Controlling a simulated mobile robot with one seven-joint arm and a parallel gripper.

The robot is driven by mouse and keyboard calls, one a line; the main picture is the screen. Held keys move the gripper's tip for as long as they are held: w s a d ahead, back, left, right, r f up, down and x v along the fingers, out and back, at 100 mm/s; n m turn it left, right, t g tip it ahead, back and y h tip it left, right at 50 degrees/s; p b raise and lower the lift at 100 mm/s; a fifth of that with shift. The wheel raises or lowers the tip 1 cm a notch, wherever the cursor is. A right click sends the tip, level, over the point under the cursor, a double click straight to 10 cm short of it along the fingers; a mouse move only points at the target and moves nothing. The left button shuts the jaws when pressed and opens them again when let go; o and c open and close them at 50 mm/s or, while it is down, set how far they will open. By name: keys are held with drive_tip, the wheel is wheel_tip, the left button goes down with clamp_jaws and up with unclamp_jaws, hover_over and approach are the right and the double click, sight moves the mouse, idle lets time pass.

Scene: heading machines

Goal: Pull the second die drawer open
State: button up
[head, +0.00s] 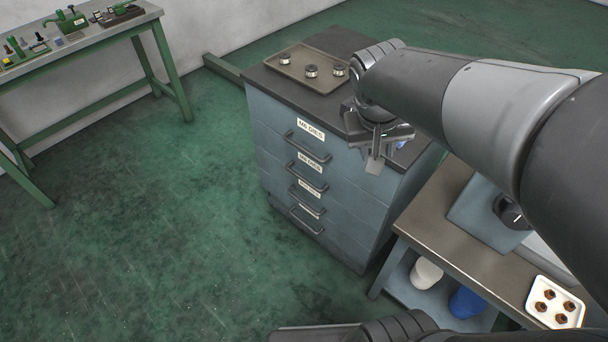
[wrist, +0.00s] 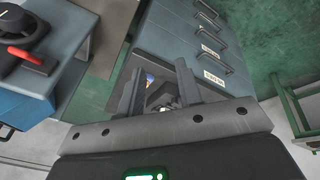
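The blue-grey die cabinet (head: 345,205) has several stacked drawers, each with a dark bar handle and a white label, and all look shut. The second drawer's handle (head: 307,180) is below its label (head: 310,163), under the top drawer's handle (head: 308,150). In the wrist view the labelled drawer fronts (wrist: 190,40) are at the upper right. My gripper (head: 375,160) is over the cabinet's front right top edge, right of and above the second handle, and touches no handle. In the wrist view its two fingers (wrist: 159,92) stand apart with nothing held between them.
A tray (head: 287,68) with metal dies lies on the cabinet top. A bench (head: 440,225) with a white tray of brown parts (head: 555,303) stands close at the right. A green-legged table (head: 90,45) is at the far left. The green floor before the drawers is clear.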

drive_tip(key=w+a+f+n+h, duration=0.1)
drive_tip(key=w+a+f+h, duration=0.3)
drive_tip(key=w+f, duration=0.6)
drive_tip(key=w+a+f+n+h, duration=0.1)
drive_tip(key=w+a+f+h, duration=0.2)
drive_tip(key=w+f, duration=0.65)
drive_tip(key=n+t+h, duration=0.2)
drive_tip(key=n+t, duration=0.5)
drive_tip(key=t, duration=0.1)
approach(304, 179)
drive_tip(key=x, duration=1)
drive_tip(key=shift+f, duration=0.4)
drive_tip(key=shift+c, duration=0.4)
clamp_jaws()
